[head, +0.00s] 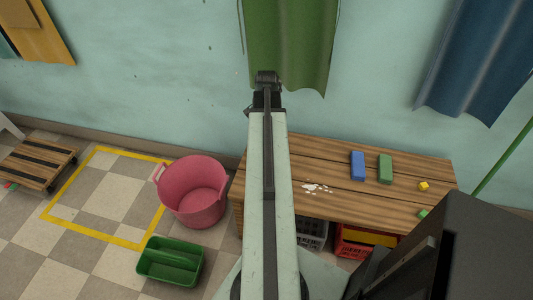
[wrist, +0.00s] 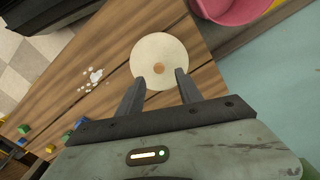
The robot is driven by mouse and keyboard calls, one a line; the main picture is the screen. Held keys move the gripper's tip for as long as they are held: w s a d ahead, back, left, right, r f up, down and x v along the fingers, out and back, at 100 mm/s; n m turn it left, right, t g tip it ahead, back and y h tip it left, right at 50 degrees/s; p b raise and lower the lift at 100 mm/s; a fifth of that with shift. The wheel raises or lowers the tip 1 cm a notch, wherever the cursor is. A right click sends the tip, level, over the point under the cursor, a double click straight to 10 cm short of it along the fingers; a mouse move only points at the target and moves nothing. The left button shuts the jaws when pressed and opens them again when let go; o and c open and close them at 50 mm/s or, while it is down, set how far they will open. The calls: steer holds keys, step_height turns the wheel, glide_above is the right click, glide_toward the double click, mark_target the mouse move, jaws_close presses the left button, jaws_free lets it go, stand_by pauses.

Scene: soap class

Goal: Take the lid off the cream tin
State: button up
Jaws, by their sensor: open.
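In the wrist view a round cream disc with a small tan knob at its middle, which looks like the lid of the cream tin (wrist: 160,50), is on the wooden bench. The tin's sides are hidden beneath it from this angle. My gripper (wrist: 158,78) is open, with its two fingers pointing at the near edge of the lid and the knob between and just beyond the tips. I cannot tell how far above the lid they are. In the head view my own arm hides the tin.
A wall is behind.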

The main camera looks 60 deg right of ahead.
step_height(320, 180, down, 5)
steer(key=b, duration=0.5)
steer(key=shift+a+f, duration=0.1)
steer(key=shift+f, duration=0.1)
steer(key=shift+r, duration=0.2)
jaws_close()
